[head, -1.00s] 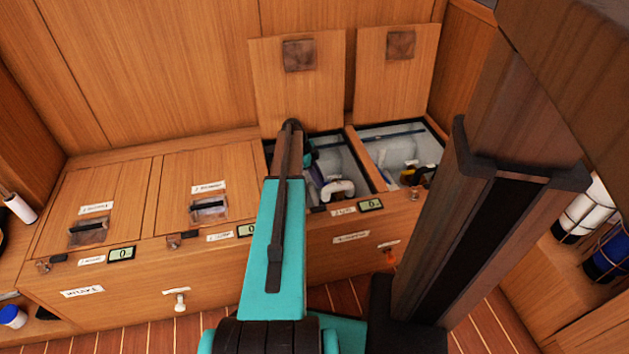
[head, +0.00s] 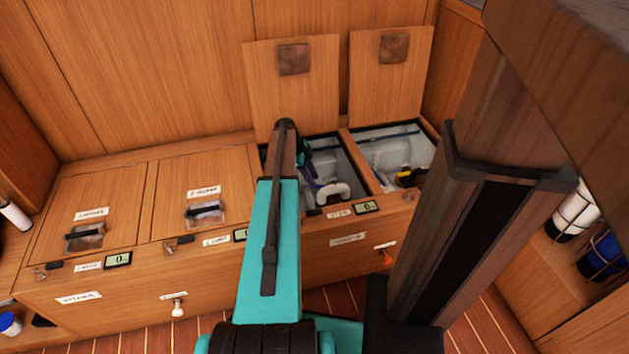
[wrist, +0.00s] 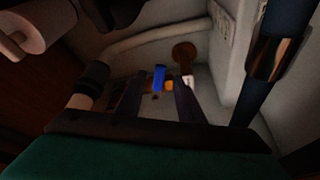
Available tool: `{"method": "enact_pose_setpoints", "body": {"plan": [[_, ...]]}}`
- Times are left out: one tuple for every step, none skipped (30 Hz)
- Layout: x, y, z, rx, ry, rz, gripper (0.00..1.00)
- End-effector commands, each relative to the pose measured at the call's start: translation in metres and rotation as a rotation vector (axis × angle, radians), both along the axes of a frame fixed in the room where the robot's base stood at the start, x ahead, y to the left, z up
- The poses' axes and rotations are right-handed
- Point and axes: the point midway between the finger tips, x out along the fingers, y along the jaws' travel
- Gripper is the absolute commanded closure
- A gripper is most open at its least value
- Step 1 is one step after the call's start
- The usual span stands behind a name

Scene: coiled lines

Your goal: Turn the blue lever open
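The blue lever (wrist: 159,77) shows in the wrist view, small and upright, with an orange-brown fitting (wrist: 169,85) beside it, low in a dim pale compartment. My gripper (wrist: 160,92) is open, its two dark fingers pointing towards the lever with a gap between them. The lever appears in line with this gap, around or just beyond the fingertips; I cannot tell whether they touch. In the head view my arm reaches into an open locker (head: 338,165), and the lever is hidden there.
A pale curved hose (wrist: 140,45) crosses above the lever. A dark blue cylinder (wrist: 262,55) stands close on the right, and a black-banded pipe (wrist: 88,88) on the left. In the head view a second open locker (head: 400,150) lies to the right; raised lids stand behind both.

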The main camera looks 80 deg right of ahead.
Motion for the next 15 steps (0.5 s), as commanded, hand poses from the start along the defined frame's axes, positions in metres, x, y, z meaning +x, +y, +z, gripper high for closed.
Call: {"method": "enact_pose_setpoints", "body": {"plan": [[0.003, 0.0, 0.009, -0.002, -0.001, 0.001, 0.66], [0.004, 0.0, 0.013, -0.002, -0.001, 0.001, 0.66], [0.007, 0.0, 0.019, -0.002, 0.0, 0.001, 0.66], [0.008, 0.0, 0.023, -0.001, 0.0, 0.0, 0.66], [0.01, 0.001, 0.027, 0.0, 0.0, 0.0, 0.66], [0.012, 0.001, 0.033, 0.0, 0.0, 0.0, 0.66], [0.014, 0.001, 0.038, -0.001, 0.0, 0.0, 0.66], [0.015, 0.001, 0.043, -0.001, 0.0, -0.001, 0.66], [0.018, 0.001, 0.049, -0.001, 0.0, -0.001, 0.66], [0.02, 0.001, 0.054, -0.001, 0.0, -0.001, 0.66], [0.022, 0.001, 0.058, 0.0, 0.0, -0.001, 0.66], [0.024, 0.002, 0.064, 0.0, 0.0, 0.0, 0.66], [0.026, 0.002, 0.068, 0.0, 0.0, 0.0, 0.66], [0.027, 0.001, 0.073, -0.001, 0.0, -0.001, 0.66], [0.029, 0.001, 0.079, -0.001, 0.0, -0.001, 0.66]]}}
